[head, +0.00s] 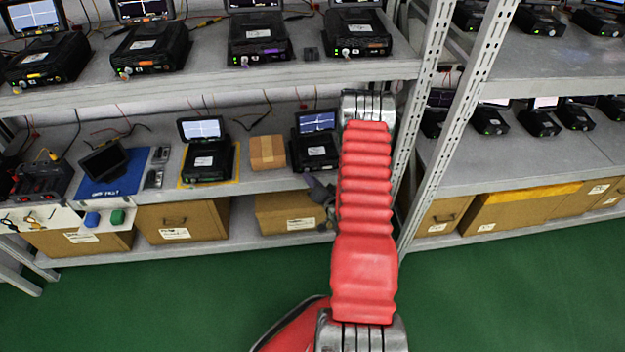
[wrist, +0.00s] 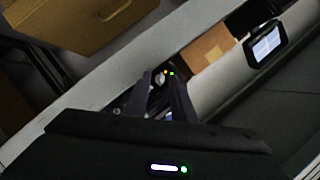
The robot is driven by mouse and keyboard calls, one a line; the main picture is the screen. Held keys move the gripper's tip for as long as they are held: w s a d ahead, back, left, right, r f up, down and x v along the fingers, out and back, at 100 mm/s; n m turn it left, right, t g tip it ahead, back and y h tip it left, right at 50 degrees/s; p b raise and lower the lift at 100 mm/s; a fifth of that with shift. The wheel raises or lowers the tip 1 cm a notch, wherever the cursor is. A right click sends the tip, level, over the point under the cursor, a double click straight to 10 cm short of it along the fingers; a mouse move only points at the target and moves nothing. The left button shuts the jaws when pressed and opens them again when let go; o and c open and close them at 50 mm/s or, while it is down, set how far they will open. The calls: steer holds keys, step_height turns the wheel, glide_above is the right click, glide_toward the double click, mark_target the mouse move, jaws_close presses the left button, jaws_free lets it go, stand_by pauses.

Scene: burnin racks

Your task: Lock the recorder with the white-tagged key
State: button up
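My gripper (wrist: 161,82) shows in the wrist view as two dark fingers with a gap between them. In the head view it is mostly hidden behind my red arm, low beside a recorder (head: 316,150) on the middle shelf. Between and beyond the fingertips is a small round silver part (wrist: 160,79), with an orange and a green light beside it, on a dark front. I cannot tell whether this part is a key or a lock. Another recorder (head: 207,160) stands on a yellow mat to the left. I cannot make out a white tag.
A cardboard box (head: 267,152) stands between the two recorders and also shows in the wrist view (wrist: 208,50). A blue mat (head: 108,181) and a white panel with small keys (head: 40,219) are at left. Shelf posts (head: 455,130) rise right of my arm. Larger boxes fill the lower shelf.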

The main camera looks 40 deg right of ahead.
steer(key=shift+w, duration=0.15)
steer(key=shift+c, duration=0.2)
jaws_close()
